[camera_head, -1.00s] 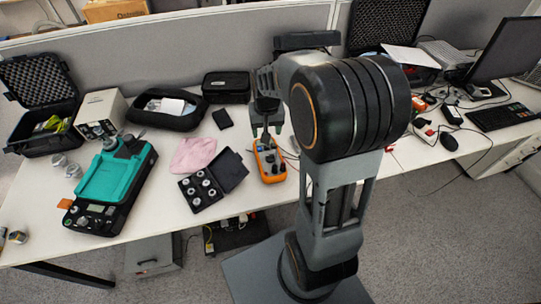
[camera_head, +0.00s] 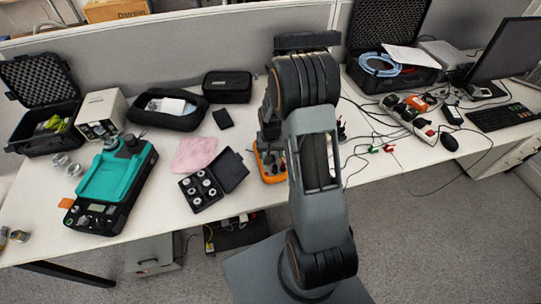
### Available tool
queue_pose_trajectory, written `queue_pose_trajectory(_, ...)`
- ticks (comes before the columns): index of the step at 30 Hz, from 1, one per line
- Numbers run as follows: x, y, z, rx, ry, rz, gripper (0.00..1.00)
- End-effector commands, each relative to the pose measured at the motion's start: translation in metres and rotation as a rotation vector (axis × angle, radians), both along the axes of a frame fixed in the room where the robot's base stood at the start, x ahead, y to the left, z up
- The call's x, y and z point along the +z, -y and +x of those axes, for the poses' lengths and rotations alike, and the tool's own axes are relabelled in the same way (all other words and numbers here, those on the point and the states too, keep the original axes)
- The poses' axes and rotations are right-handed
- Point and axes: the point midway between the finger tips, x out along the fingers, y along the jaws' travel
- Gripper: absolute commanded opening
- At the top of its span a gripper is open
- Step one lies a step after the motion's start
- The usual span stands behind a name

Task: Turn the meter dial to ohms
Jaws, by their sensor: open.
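The orange meter (camera_head: 272,177) lies on the white table at the centre, near the front edge. My gripper (camera_head: 268,147) is over the meter's upper part, partly hidden behind my arm. Its fingers are open, and I see nothing held in them. The meter's dial and its setting cannot be made out, as the gripper and arm cover much of the meter. Whether the fingers touch the dial cannot be told.
An open black case of round weights (camera_head: 207,187) sits just left of the meter, with a pink cloth (camera_head: 193,154) behind it. A teal-topped device (camera_head: 112,177) stands further left. Loose leads (camera_head: 375,149) and a power strip (camera_head: 410,118) lie to the right.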

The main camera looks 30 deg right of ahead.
Motion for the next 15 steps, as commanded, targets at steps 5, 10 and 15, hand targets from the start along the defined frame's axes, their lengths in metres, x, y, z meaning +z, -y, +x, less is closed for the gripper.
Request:
queue_pose_trajectory(5, -0.015, 0.0, 0.0, 0.0, -0.001, 0.0, 0.63)
queue_pose_trajectory(10, -0.019, 0.0, 0.0, 0.0, 0.001, 0.0, 0.63)
queue_pose_trajectory(15, -0.019, 0.0, 0.0, 0.0, 0.001, 0.0, 0.63)
